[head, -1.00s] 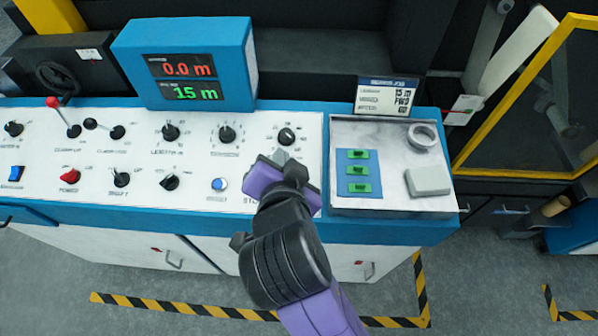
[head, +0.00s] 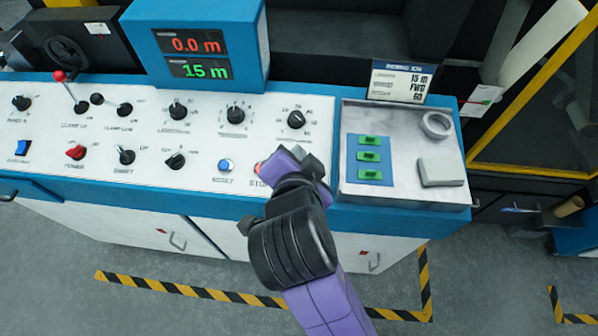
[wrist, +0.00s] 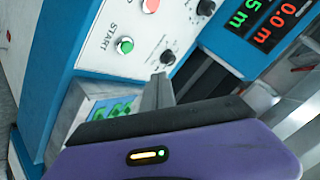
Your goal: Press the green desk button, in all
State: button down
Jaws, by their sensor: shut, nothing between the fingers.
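A round green button (wrist: 124,46) labelled START sits on the white console panel in the wrist view. In the head view it is not visible; my gripper covers that part of the panel. My gripper (head: 303,158) is purple and dark grey, over the panel's right end, right of the STOP label. In the wrist view its fingertips (wrist: 162,84) are together and empty, a short way from the green button, with a visible gap in the picture. A red button (wrist: 150,5) lies beyond the green one; it shows partly beside my gripper in the head view (head: 258,168).
A metal tray (head: 400,110) right of the panel holds a blue card (head: 357,158) with three green pieces, a ring (head: 437,124) and a pale block (head: 440,171). A blue RESET button (head: 225,165), knobs and levers fill the panel. A display (head: 195,70) stands behind.

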jog(key=f+b, duration=0.1)
jog(key=f, duration=0.1)
jog(key=f+b, duration=0.2)
jog(key=w+f+b, duration=0.1)
jog(key=f, duration=0.1)
jog(key=shift+f, duration=0.2)
dwell(1.8)
jog(key=shift+w+f+b, duration=0.1)
jog(key=shift+f+b, duration=0.3)
